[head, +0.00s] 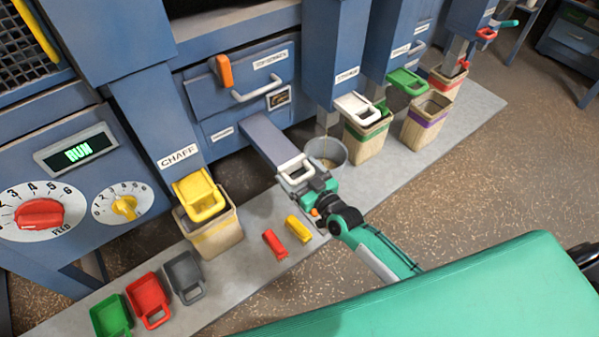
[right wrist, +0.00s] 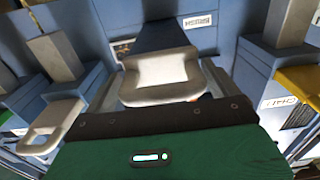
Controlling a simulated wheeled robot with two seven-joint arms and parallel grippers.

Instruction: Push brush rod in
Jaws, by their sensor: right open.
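The brush rod (head: 268,137) is a flat grey-blue bar that sticks out from the front of the blue machine. A white loop handle (head: 296,167) is on its outer end. In the right wrist view the white handle (right wrist: 160,76) is straight ahead, with the rod (right wrist: 161,36) running back under a BRUSH label (right wrist: 201,20). My right gripper (head: 307,182) is open, right at the outer end of the handle. I cannot tell whether it touches the handle. My left gripper is not in view.
Wooden bins (head: 211,237) stand along the grey plinth (head: 262,268). A red block (head: 275,244) and a yellow block (head: 299,229) lie near my gripper. Green, red and grey scoops (head: 183,277) lie at lower left.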

